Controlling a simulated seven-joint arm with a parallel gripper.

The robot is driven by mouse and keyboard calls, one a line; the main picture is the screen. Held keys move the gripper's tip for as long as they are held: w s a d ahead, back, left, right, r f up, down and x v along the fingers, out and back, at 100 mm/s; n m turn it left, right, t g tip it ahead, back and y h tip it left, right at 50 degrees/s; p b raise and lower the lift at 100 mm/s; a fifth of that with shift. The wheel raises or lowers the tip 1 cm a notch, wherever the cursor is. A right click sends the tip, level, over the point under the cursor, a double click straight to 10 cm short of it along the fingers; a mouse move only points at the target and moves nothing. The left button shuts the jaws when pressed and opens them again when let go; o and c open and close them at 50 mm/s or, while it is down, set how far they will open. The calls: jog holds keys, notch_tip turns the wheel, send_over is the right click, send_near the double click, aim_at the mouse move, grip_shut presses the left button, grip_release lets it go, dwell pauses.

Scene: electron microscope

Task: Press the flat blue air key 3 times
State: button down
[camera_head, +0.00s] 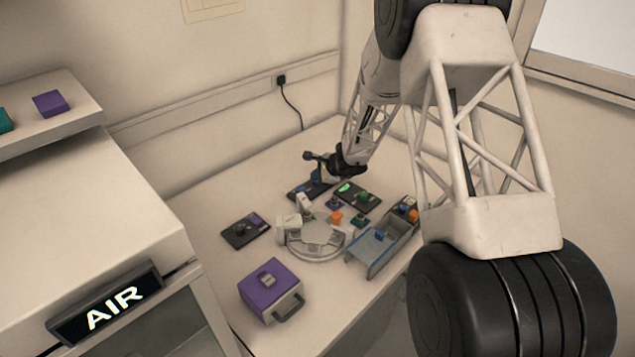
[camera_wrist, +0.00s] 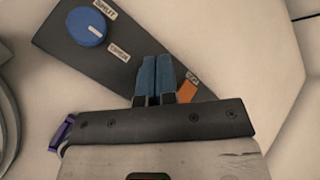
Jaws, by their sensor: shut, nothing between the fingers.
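My gripper (camera_head: 318,176) is over a dark panel (camera_head: 297,195) at the back of the bench. In the wrist view its two blue-grey fingers (camera_wrist: 156,78) are together with nothing between them, over the right part of the dark panel (camera_wrist: 65,50). A round blue knob (camera_wrist: 87,27) with a white mark is up and left of the fingertips. An orange piece (camera_wrist: 187,91) with a small label shows right of the fingers, partly covered. I cannot make out a flat blue air key; the fingers may hide it. Whether the fingertips touch the panel, I cannot tell.
A second dark panel (camera_head: 358,198) with a lit green spot is to the right. A round metal stage (camera_head: 315,243), a grey open box (camera_head: 378,250) and a purple case (camera_head: 268,287) stand nearer. A lit AIR sign (camera_head: 108,306) is at lower left. Bare bench lies at back left.

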jog(key=shift+f, duration=0.45)
dwell(0.6)
jog(key=shift+r, duration=0.6)
jog(key=shift+r, duration=2.85)
dwell(0.9)
notch_tip(320, 180, up, 3)
jog(key=shift+f, duration=0.1)
dwell(0.3)
jog(key=shift+f, duration=0.15)
jog(key=shift+f, duration=4.2)
